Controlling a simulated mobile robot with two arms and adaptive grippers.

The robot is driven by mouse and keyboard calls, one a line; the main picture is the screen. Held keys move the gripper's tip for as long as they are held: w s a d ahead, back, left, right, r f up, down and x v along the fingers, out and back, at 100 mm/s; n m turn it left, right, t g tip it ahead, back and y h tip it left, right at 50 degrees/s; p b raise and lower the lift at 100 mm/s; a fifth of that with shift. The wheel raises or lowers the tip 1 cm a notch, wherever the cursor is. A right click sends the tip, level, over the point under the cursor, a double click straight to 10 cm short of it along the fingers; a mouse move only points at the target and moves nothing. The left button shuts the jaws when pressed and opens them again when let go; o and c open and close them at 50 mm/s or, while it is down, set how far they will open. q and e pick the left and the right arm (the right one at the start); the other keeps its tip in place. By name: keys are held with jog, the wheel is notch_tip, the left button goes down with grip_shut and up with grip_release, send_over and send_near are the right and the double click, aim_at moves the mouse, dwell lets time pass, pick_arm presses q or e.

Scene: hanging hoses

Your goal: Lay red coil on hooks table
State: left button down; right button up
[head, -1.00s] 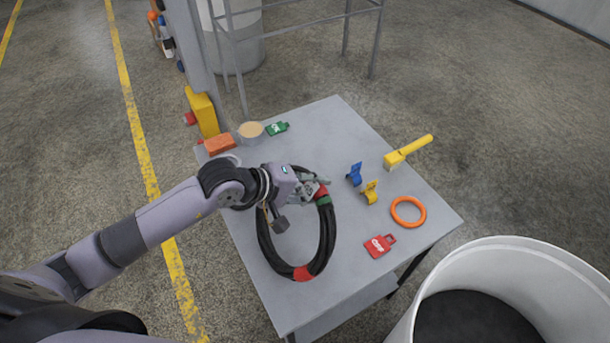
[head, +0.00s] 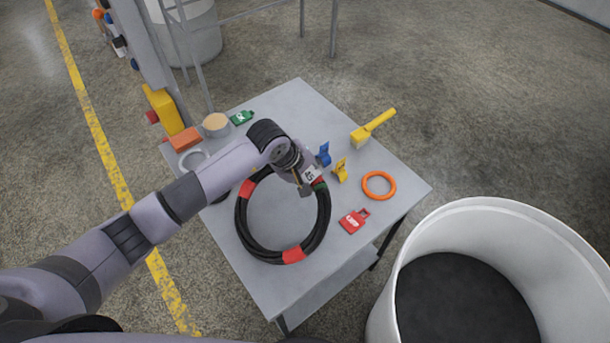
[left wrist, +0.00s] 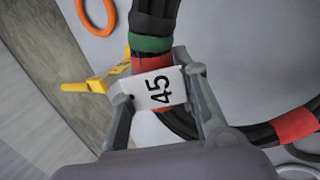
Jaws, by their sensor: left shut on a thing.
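The red coil is a black hose ring with red bands (head: 323,217) and a green band. In the head view it is over the grey table (head: 290,108) and looks flat; I cannot tell whether all of it touches the top. My left gripper (head: 309,187) is at its upper right side. In the left wrist view the coil (left wrist: 154,25) runs between the fingers of the left gripper (left wrist: 160,98), shut on it at a red band beside the green one. A white tag marked 45 (left wrist: 158,90) hangs there and hides part of the grip. My right gripper is out of view.
A white bin (head: 382,310) stands at lower right.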

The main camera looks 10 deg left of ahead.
pick_arm(q)
jog(key=f+g+y+b, duration=0.1)
jog(key=f+b, duration=0.2)
jog(key=w+d+f+g+y+b, duration=0.1)
jog(key=f+b, duration=0.2)
jog(key=b, duration=0.1)
jog(key=w+d+f+g+y+b, duration=0.1)
jog(key=f+b, duration=0.2)
jog(key=shift+w+d+f+b, duration=0.1)
jog(key=shift+w+f+b, duration=0.05)
jog(key=shift+f+b, duration=0.25)
jog(key=shift+d+f+g+y+b, duration=0.1)
jog(key=shift+f+g+y+b, duration=0.4)
jog(key=shift+b, duration=0.5)
jog(key=shift+f, duration=0.15)
jog(key=c, duration=1.2)
grip_release()
jog(key=shift+f, duration=0.2)
jog(key=shift+o, duration=0.2)
